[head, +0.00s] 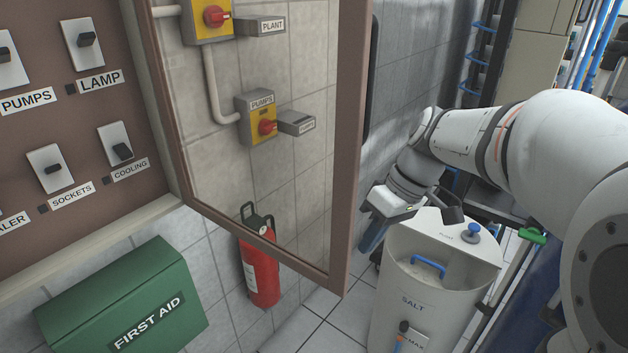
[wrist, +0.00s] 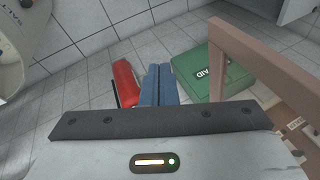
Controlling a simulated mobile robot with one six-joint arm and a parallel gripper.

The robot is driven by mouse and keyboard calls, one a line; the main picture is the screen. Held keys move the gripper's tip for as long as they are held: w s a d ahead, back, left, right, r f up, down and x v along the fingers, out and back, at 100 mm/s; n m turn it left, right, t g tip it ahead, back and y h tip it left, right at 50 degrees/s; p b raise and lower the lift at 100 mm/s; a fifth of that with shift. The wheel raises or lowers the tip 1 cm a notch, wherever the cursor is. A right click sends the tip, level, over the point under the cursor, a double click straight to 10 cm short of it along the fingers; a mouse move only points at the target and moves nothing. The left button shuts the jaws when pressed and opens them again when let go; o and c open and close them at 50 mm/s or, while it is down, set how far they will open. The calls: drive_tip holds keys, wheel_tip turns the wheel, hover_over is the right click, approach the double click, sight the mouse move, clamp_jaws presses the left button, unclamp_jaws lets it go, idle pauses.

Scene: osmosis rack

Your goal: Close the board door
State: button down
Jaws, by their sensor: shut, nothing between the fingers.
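The board door (head: 347,150) is a clear pane in a brown frame. It stands open, swung out from the left edge of the brown switch board (head: 85,130)'s right side, its free edge toward the middle of the head view. In the wrist view the door frame (wrist: 262,62) is at the right. My gripper (head: 371,236) is just right of the door's free edge in the head view, apart from it in the picture. Its blue fingers (wrist: 160,72) are shut together and empty in the wrist view. The fingers partly show in the head view.
A green first aid box (head: 125,300) is below the board. A red fire extinguisher (head: 260,265) shows through and below the door. A white salt bin (head: 425,290) stands beside my gripper. Yellow isolator switches (head: 258,118) show through the pane. Tiled floor is clear between.

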sight(311, 251)
drive_tip(key=w+a+r+n+g+y+p, duration=0.1)
drive_tip(key=w+a+r+n+y+p, duration=0.1)
drive_tip(key=w+r+n, duration=0.25)
drive_tip(key=shift+m, duration=0.25)
drive_tip(key=s+a+f+p, duration=0.1)
drive_tip(key=a+f, duration=0.1)
drive_tip(key=s+a+f+p, duration=0.1)
drive_tip(key=s+a+f, duration=0.1)
drive_tip(key=a, duration=0.1)
drive_tip(key=s+a+f+p, duration=0.1)
drive_tip(key=a+f, duration=0.2)
drive_tip(key=shift+s, duration=0.4)
drive_tip(key=shift+a+f, duration=0.1)
drive_tip(key=shift+a, duration=0.05)
